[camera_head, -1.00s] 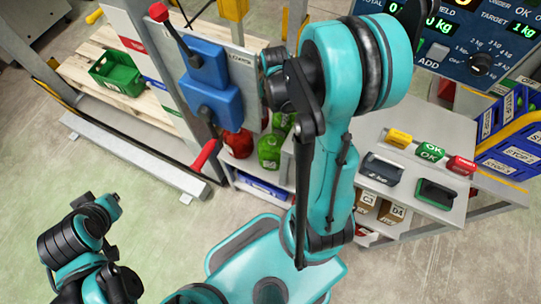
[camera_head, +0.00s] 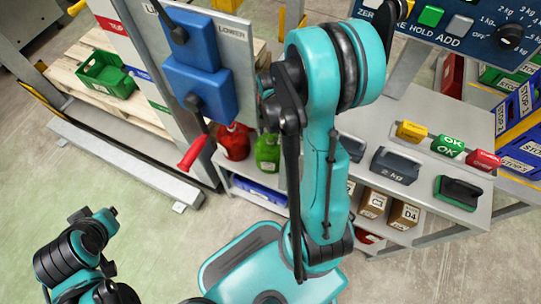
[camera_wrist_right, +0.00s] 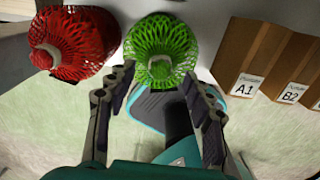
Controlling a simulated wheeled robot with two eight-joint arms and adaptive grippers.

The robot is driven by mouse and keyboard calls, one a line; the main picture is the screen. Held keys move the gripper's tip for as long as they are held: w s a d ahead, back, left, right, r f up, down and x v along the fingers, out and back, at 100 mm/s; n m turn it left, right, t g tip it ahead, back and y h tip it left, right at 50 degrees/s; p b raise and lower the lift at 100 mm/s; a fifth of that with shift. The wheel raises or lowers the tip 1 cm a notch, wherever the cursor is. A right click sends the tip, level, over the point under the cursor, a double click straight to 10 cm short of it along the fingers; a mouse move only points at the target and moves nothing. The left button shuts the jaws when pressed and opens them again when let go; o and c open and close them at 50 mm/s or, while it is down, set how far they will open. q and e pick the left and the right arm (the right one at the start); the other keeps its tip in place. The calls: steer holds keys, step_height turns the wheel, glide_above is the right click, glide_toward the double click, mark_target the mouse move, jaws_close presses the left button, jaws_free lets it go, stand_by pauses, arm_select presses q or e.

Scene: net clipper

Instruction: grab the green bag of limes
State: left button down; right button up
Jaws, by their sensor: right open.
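The green net bag of limes (camera_wrist_right: 162,42) hangs or stands beside a red net bag (camera_wrist_right: 72,42) in the right wrist view, its gathered neck towards me. My right gripper (camera_wrist_right: 160,84) is open and empty, with one fingertip on each side of the green bag's near end. I cannot tell whether the fingers touch it. My right fingers are hidden there. My left arm shows at lower left, but its gripper cannot be made out.
Cardboard boxes (camera_wrist_right: 253,62) stand right of the green bag. A panel with blue boxes (camera_head: 200,75) and a red-handled lever (camera_head: 193,152) rises above the bags. A grey table (camera_head: 465,205) with weights is at right. Open floor lies at lower left.

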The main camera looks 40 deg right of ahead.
jaws_close()
stand_by(0.3)
